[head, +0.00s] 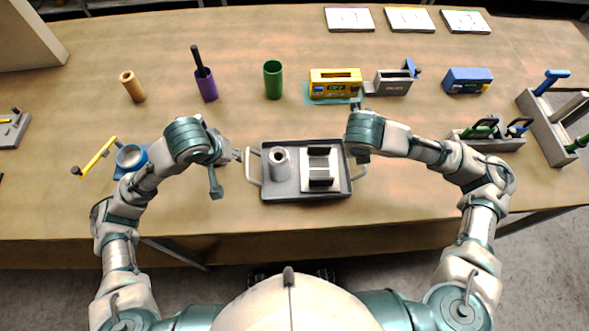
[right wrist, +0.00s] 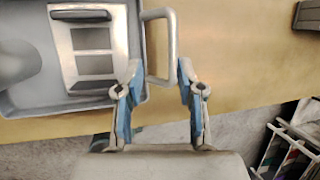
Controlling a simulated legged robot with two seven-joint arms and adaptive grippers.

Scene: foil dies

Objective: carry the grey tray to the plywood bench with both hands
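The grey tray (head: 305,196) lies flat on a wood-topped bench (head: 420,200), close to its front edge. It holds a grey cylinder (head: 280,164) and a white block with dark slots (head: 320,168). It has a loop handle on each side. My left gripper (head: 238,155) is beside the left handle (head: 252,168); its finger opening is too small to tell. My right gripper (right wrist: 159,68) is open, with the right handle (right wrist: 172,45) between its fingertips in the right wrist view; no grip shows. In the head view my arm largely hides that gripper. Whether another bench is the plywood one is unclear.
Behind the tray stand a green cylinder (head: 273,80), a purple cup (head: 206,85), a yellow box (head: 335,82) and a blue box (head: 468,80). A blue ring-like holder (head: 130,158) is left. A rack (head: 550,125) is far right. Bare wood surrounds the tray.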

